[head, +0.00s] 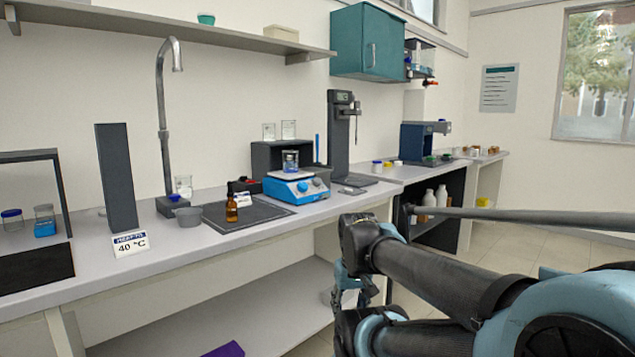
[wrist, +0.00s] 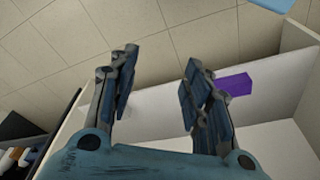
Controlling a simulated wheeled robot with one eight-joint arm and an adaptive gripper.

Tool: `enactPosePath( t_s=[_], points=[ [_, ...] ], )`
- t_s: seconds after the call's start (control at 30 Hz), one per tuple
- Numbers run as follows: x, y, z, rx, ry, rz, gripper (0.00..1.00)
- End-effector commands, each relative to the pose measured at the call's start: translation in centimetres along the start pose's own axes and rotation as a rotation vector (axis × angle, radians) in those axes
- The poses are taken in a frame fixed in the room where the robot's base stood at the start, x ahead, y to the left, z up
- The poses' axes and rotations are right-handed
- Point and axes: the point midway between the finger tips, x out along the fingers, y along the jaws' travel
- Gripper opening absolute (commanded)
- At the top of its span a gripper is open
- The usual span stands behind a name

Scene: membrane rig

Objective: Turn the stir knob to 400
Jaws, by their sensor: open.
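The blue and white stirrer (head: 296,187) stands on the bench in the head view, with a glass beaker (head: 291,161) on top. Its front controls are too small to make out, and I cannot read the stir knob or its setting. My gripper (head: 352,287) is in front of the bench edge, lower than the benchtop and to the right of the stirrer, apart from it. In the wrist view my gripper (wrist: 157,88) is open, its two fingers apart with nothing between them.
A brown bottle (head: 231,209) and a grey pot (head: 189,217) stand left of the stirrer. A tall dark stand device (head: 342,135) is behind it to the right. A purple object (wrist: 234,85) lies on the lower shelf (head: 190,318). Open floor (head: 520,250) lies to the right.

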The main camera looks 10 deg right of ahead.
Motion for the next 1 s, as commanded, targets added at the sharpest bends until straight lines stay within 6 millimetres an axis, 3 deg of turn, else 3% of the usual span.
enactPosePath(
  t_s=[0.1, 0.27, 0.6, 1.0],
  points=[
    [-1.3, -0.1, -0.7, -0.017, 0.006, -0.005, 0.53],
    [-5.3, -0.3, -5.2, -0.073, 0.017, -0.022, 0.53],
    [-14.9, -0.1, -18.5, -0.252, 0.057, -0.065, 0.53],
    [-23.1, 0.9, -34.6, -0.46, 0.119, -0.103, 0.53]
  ],
)
